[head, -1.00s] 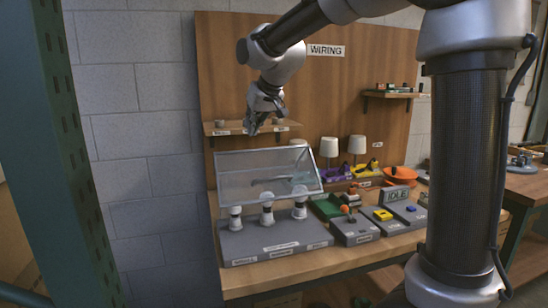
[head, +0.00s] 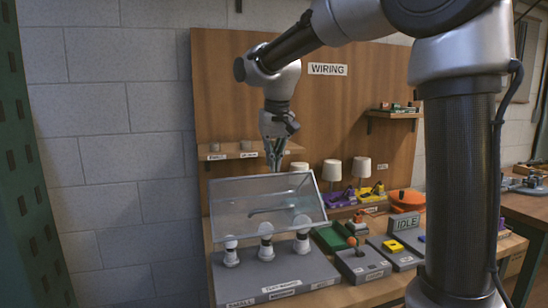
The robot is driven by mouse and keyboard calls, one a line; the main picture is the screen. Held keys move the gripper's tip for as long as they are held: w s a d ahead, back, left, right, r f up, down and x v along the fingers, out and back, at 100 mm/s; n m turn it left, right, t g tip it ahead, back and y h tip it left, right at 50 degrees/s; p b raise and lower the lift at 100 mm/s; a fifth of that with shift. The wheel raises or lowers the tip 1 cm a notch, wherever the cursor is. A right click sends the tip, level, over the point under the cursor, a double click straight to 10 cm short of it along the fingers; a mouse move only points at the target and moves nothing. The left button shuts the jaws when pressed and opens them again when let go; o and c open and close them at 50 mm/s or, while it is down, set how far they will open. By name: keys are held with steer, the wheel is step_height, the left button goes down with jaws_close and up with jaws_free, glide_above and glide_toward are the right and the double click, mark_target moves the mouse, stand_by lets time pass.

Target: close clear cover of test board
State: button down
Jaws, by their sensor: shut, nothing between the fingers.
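The test board (head: 290,281) is a grey box on the bench with three white bulbs (head: 266,244) standing upright in sockets on it. Its clear cover (head: 232,206) is raised and tilted open above the bulbs. My gripper (head: 275,168) points down just behind the cover's upper edge. It is shut and empty. Its fingertips are close to that edge and partly overlapped by it, and I cannot tell whether they touch it.
A small shelf (head: 230,154) is on the wooden panel behind my gripper.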

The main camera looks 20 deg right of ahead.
glide_above(274, 217)
steer(key=w, duration=0.2)
steer(key=x, duration=0.3)
steer(key=s+x, duration=0.1)
steer(key=x, duration=0.1)
steer(key=shift+w+f, duration=0.1)
steer(key=shift+f, duration=0.3)
steer(key=shift+s+f, duration=0.55)
steer(key=shift+f, duration=0.25)
steer(key=shift+s+f, duration=0.5)
steer(key=shift+f, duration=0.3)
